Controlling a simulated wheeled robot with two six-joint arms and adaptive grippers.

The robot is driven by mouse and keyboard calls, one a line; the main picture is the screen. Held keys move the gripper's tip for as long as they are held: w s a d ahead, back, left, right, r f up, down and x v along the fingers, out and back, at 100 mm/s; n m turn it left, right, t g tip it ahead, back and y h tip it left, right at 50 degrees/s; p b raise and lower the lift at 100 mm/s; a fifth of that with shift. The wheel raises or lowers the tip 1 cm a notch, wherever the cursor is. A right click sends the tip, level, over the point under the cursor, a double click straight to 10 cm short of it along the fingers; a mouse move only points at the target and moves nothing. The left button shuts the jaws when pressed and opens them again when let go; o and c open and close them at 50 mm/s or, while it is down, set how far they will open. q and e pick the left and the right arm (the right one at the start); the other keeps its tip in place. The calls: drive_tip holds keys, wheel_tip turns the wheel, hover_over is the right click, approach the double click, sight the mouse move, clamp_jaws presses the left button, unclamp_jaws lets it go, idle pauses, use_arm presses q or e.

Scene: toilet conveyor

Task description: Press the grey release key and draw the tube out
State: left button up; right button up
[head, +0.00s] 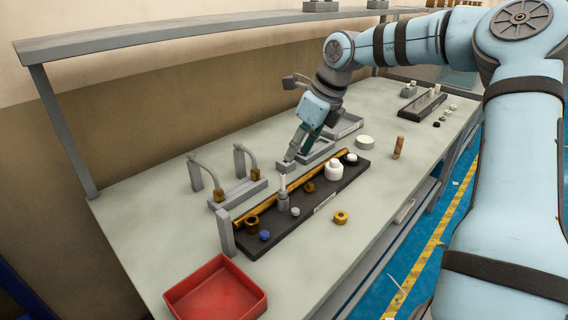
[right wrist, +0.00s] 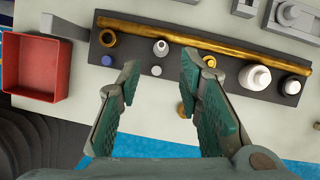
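A thin white upright tube (head: 283,184) stands in a small grey fitting (head: 283,203) on a black strip (head: 262,243). In the right wrist view, the fitting (right wrist: 160,48) appears from above, ahead of my fingers. I cannot single out a grey release key for sure. My right gripper (head: 294,152) is above the bench, behind the strip in the head view. In the right wrist view, my right gripper (right wrist: 158,76) has its two teal-padded fingers wide apart with nothing held between them. My left gripper is out of view.
The strip also carries a long brass rod (head: 270,205), a brass ring (head: 252,223), a blue cap (head: 265,236) and a white bottle (head: 334,170). A loose brass ring (head: 341,217) lies in front. A red tray (head: 215,292) stands at the near left. Two hooked posts (head: 219,193) stand behind.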

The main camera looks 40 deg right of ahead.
sight(283, 174)
drive_tip(key=b+x, duration=0.1)
drive_tip(key=x, duration=0.9)
drive_tip(key=shift+w+d+f, duration=0.15)
drive_tip(key=shift+f, duration=0.5)
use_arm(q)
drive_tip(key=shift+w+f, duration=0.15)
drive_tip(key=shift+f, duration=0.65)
use_arm(e)
clamp_jaws()
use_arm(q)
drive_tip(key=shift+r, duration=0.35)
use_arm(e)
drive_tip(key=shift+r, duration=0.75)
use_arm(q)
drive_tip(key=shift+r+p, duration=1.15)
drive_tip(key=shift+p, duration=0.15)
use_arm(e)
drive_tip(key=shift+r, duration=1.9)
